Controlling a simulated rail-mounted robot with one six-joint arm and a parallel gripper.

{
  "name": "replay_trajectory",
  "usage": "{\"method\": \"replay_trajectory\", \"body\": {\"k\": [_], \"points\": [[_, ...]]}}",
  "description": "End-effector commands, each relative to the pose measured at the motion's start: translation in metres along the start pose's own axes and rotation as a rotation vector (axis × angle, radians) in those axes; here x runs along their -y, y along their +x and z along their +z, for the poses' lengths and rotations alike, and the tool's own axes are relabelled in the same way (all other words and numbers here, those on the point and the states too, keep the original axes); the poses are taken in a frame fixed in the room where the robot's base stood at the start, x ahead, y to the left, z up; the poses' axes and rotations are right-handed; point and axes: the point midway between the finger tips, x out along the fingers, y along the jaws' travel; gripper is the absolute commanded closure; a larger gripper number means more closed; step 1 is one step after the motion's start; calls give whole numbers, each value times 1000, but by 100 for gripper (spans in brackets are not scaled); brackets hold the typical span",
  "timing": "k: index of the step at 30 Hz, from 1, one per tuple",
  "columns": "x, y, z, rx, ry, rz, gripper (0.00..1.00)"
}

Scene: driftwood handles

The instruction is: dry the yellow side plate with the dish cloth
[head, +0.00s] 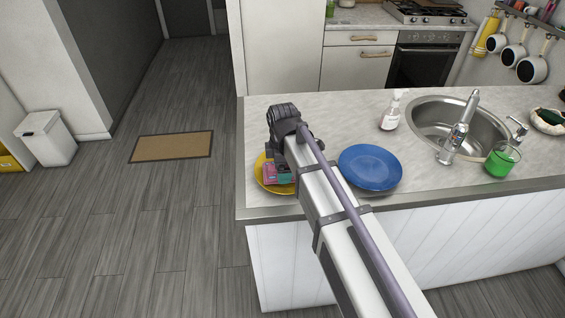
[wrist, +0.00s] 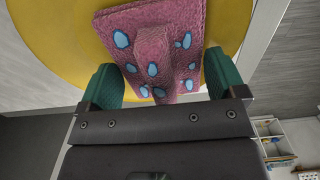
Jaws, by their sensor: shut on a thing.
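The yellow side plate (head: 262,176) is on the counter near its left end, partly hidden behind my arm in the head view. It also fills much of the wrist view (wrist: 55,45). The dish cloth (wrist: 150,30) is pink with blue spots and is bunched between my fingers, lying over or against the plate's face. A bit of the cloth (head: 270,180) shows in the head view. My gripper (wrist: 168,80) has green fingers on both sides of the cloth and is shut on it. I cannot tell how firmly the cloth touches the plate.
A blue plate (head: 370,167) lies on the counter (head: 330,115) just right of my arm. A soap bottle (head: 390,111), the sink (head: 430,115) with its tap, and a green glass (head: 501,160) stand further right. The counter behind my arm is clear.

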Motion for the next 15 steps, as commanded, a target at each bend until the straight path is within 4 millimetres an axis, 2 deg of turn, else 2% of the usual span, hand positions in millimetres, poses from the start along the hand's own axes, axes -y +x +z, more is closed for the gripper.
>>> {"method": "replay_trajectory", "body": {"k": [9,15], "points": [[9,-2,11,0,0,0,30],[8,-2,15,0,0,0,30]]}}
